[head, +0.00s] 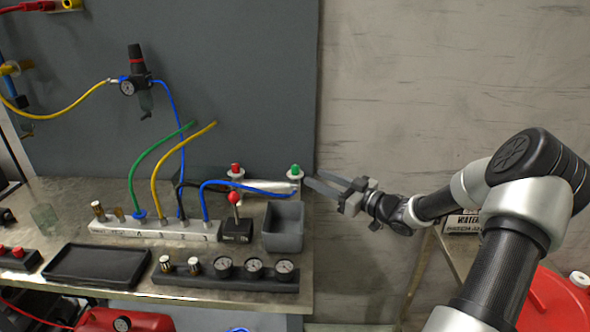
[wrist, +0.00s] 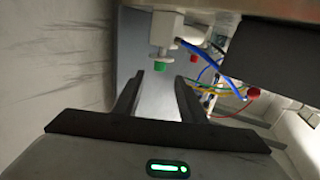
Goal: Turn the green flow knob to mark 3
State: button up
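The green flow knob (head: 295,168) sits on a white dial disc at the back right corner of the bench. In the wrist view the green knob (wrist: 159,66) shows ahead of my fingers, near the line between them. My gripper (head: 311,181) is open, reaching in from the right with its fingertips close to the knob; in the wrist view its two fingers (wrist: 158,82) are spread and nothing is between them. The knob looks just beyond the fingertips, apart from them. The marks on the dial are too small to read.
A red knob (head: 235,169) on a similar disc stands to the left. A grey bin (head: 283,228) and a red-topped lever (head: 234,199) stand in front. A blue hose (head: 245,187) runs close by to the knob's fitting. The wall right of the bench is bare.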

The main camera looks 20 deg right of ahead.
aim_at(295, 166)
jog(key=x, duration=0.9)
jog(key=shift+w+a+b, duration=0.15)
jog(key=shift+w+b, duration=0.1)
jog(key=shift+b, duration=0.1)
grip_shut()
jog(key=shift+h+b, duration=0.3)
jog(key=shift+m+t+h+b, duration=0.3)
jog(key=shift+m+h+b, duration=0.1)
jog(key=shift+m, duration=0.2)
jog(key=shift+h, duration=0.3)
